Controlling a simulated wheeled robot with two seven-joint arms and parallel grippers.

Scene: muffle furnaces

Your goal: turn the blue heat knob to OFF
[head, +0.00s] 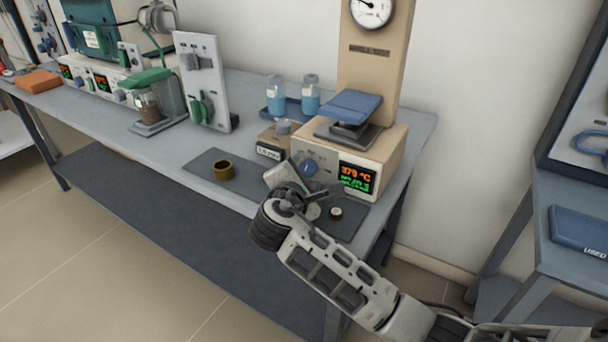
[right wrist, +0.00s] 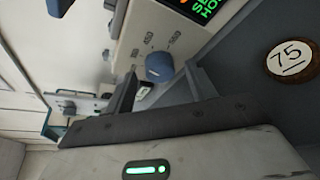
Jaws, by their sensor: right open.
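The blue heat knob (head: 309,168) is on the front panel of the beige furnace (head: 385,150), left of its lit display (head: 357,178). The right wrist view shows the knob (right wrist: 159,66) with dial marks printed around it on the pale panel. My right gripper (head: 306,184) is open in front of the panel, close to the knob. In the right wrist view its dark fingers lie either side of the knob's lower part; I cannot tell whether they touch it. The knob's exact pointer direction is hard to read. My left gripper is not in view.
A round disc marked 75 (right wrist: 290,61) lies near the gripper. A small labelled box (head: 278,143) stands left of the furnace, with blue bottles (head: 310,96) behind.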

